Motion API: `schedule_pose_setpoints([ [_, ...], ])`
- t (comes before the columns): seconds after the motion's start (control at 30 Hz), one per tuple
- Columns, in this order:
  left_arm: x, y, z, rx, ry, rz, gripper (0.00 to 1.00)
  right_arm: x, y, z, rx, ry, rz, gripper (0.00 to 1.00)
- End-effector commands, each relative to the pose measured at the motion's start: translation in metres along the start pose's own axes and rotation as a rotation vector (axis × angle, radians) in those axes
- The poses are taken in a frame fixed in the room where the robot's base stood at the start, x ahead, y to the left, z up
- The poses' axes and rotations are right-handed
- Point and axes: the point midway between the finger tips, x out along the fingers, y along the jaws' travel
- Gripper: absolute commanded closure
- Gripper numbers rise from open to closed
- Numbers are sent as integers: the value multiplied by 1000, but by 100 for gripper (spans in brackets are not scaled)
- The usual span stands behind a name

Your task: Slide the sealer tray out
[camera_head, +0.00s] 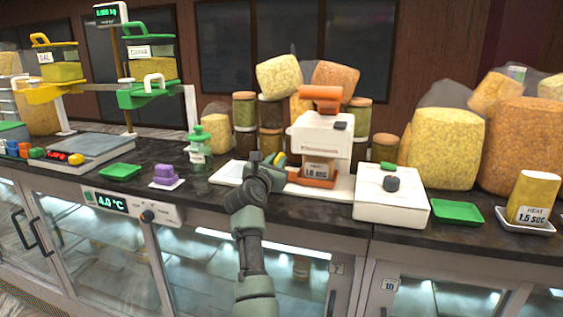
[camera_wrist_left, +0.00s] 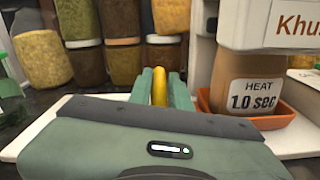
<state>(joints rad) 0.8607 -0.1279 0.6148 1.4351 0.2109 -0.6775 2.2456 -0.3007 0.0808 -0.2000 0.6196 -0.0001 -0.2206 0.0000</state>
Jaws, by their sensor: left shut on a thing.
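The sealer (camera_head: 320,139) is a white machine with an orange handle on top, standing on a white base on the counter. An orange tray (camera_head: 311,181) sits low under its head; it also shows at the right of the left wrist view (camera_wrist_left: 288,107). A brown pouch (camera_wrist_left: 232,70) labelled "HEAT 1.0 sec" stands in that tray. My left gripper (camera_head: 278,159) is just left of the sealer, its green fingers (camera_wrist_left: 161,84) shut on a narrow yellow piece (camera_wrist_left: 159,90). I cannot tell what the yellow piece joins onto. My right gripper is out of view.
A white box (camera_head: 391,196) and a green tray (camera_head: 457,212) are to the right. A green jar (camera_head: 199,146) and a purple block (camera_head: 165,174) are to the left. Stacked jars (camera_head: 244,109) stand behind. The dark counter has narrow free room in front.

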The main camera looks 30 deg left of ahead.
Motion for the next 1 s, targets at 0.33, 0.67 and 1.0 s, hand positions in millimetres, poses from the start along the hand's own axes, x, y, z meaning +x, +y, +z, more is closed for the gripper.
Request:
schedule_pose_setpoints([
  [0.33,0,78,-14,3,0,8,100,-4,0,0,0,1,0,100],
  [0.67,0,142,-27,3,0,5,100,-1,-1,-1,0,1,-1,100],
  [1.0,0,166,-32,2,0,2,100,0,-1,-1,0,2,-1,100],
])
